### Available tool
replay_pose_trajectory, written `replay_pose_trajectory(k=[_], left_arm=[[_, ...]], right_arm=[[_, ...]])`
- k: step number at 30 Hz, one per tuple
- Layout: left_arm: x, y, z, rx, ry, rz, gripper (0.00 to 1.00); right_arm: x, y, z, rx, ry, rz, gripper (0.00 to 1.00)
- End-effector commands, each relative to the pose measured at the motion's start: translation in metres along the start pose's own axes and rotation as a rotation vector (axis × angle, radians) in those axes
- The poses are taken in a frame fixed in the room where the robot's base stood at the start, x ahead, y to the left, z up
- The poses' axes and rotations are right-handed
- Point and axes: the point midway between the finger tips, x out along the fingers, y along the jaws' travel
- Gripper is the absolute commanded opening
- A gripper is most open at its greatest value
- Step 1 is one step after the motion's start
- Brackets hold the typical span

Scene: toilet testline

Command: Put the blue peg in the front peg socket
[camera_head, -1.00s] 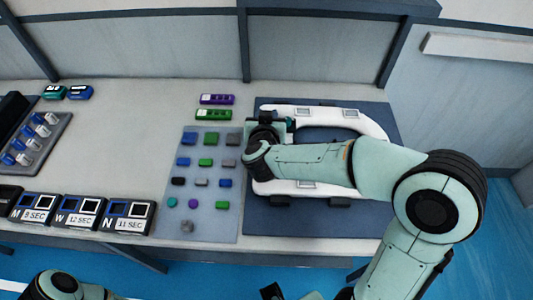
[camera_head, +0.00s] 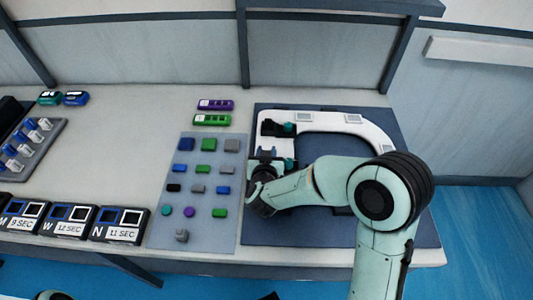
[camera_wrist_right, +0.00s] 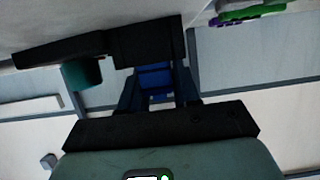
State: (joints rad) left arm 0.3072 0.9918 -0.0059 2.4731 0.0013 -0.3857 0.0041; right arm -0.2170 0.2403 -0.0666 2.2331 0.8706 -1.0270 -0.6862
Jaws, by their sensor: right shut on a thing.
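My right gripper (camera_head: 267,163) is at the left side of the white toilet seat (camera_head: 345,123), over its front left part. In the right wrist view, its two fingers (camera_wrist_right: 157,90) are shut on the blue peg (camera_wrist_right: 153,78). The peg touches or nearly touches a dark block (camera_wrist_right: 145,42), with a teal knob (camera_wrist_right: 82,73) beside it. I cannot tell whether the peg is inside a socket. A dark fitting (camera_head: 271,129) with a teal end sits farther back on the seat.
A grey board (camera_head: 160,220) with several coloured blocks lies left of the seat. Purple (camera_head: 215,105) and green (camera_head: 212,120) timers are behind it. Timers marked in seconds (camera_head: 118,225) line the front edge. A dark mat (camera_head: 300,230) lies under the seat.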

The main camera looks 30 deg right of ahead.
Motion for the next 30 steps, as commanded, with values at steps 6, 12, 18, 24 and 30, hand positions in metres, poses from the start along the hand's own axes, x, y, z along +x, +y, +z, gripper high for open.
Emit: replay_pose_trajectory(k=[6, 12, 18, 24, 30], left_arm=[[0.002, 0.0, -0.001, 0.0, 0.001, 0.0, 0.43], [0.004, -0.001, -0.002, 0.0, 0.005, 0.001, 0.43], [0.006, -0.001, -0.003, 0.001, 0.007, 0.002, 0.43], [0.006, -0.001, -0.003, 0.001, 0.007, 0.002, 0.43], [0.005, -0.001, -0.002, 0.001, 0.007, 0.002, 0.43]], right_arm=[[0.001, 0.0, 0.003, -0.001, 0.0, 0.0, 0.02], [0.004, 0.0, 0.01, -0.002, -0.003, 0.001, 0.02], [0.005, 0.001, 0.017, -0.006, -0.012, 0.002, 0.02], [0.006, 0.003, 0.018, -0.006, -0.016, 0.005, 0.57], [0.006, 0.004, 0.017, -0.005, -0.017, 0.008, 0.57]])
